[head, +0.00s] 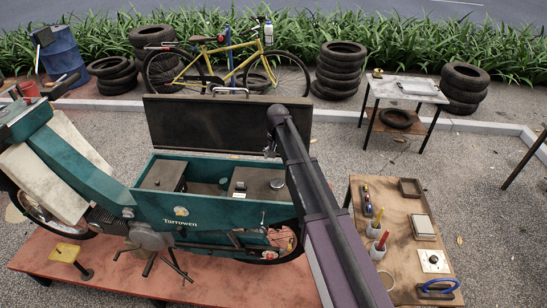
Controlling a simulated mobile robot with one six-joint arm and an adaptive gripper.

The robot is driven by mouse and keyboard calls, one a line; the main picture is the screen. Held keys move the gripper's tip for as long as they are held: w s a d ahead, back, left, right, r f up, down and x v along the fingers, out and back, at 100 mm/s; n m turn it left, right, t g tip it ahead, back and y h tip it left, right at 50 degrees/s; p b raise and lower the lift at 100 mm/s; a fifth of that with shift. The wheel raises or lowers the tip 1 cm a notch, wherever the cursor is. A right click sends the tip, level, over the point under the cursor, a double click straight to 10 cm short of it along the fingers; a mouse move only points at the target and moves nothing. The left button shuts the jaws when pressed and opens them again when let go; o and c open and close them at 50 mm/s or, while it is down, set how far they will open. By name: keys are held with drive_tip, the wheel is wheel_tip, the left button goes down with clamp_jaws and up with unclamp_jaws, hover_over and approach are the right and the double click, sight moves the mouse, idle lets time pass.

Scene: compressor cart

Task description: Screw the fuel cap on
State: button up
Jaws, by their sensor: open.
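A teal moped marked "Torrowen" (180,222) stands on a reddish platform with its under-seat compartment open. Inside, on the right, is a dark tank (258,180) with a small round metallic piece (277,183) on top. I cannot tell whether that piece is the fuel cap or the bare filler neck. A small dark knob (240,185) sits to its left. My gripper (270,150) is partly hidden at the end of my arm, above the back of the tank. Its fingers look small and apart, with nothing visible between them.
The raised seat lid (225,122) stands behind the compartment. A wooden side table (398,205) at right holds screwdrivers, cups, boxes, a white plate (434,261) with a small dark round spot, and a blue-handled tool (438,286). Tyre stacks and a yellow bicycle stand farther back.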

sight(276, 184)
drive_tip(key=shift+f+b, duration=6.65)
drive_tip(key=shift+f, duration=0.1)
drive_tip(key=c, duration=0.9)
drive_tip(key=shift+c, duration=0.7)
drive_tip(key=shift+s+m, duration=0.1)
drive_tip(key=shift+m, duration=1.5)
drive_tip(key=shift+m, duration=0.6)
drive_tip(key=shift+a+m, duration=0.1)
drive_tip(key=shift+m, duration=0.9)
